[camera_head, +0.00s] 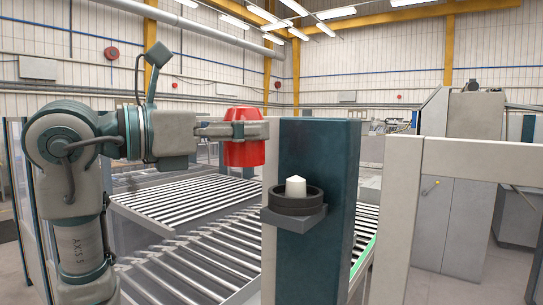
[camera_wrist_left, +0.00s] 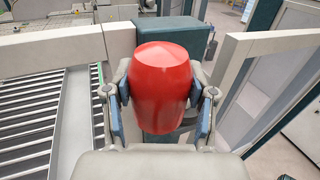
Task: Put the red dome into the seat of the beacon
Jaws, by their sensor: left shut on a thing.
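The red dome (camera_head: 244,150) is held upright in my left gripper (camera_head: 240,131), to the left of the dark teal post. In the left wrist view the dome (camera_wrist_left: 160,85) sits between the two fingers of my left gripper (camera_wrist_left: 160,108), which press on its sides. The beacon's seat (camera_head: 292,202) is a dark ring with a white bulb (camera_head: 295,186) in its middle, on a small grey bracket on the post. The dome is higher than the seat and to its left, apart from it. My right gripper is not in view.
The teal post (camera_head: 320,155) bears the bracket, and its top shows behind the dome in the left wrist view (camera_wrist_left: 190,35). Pale frame rails (camera_head: 470,162) run to the right. A roller conveyor (camera_head: 190,250) lies behind and below. Air around the seat's top looks clear.

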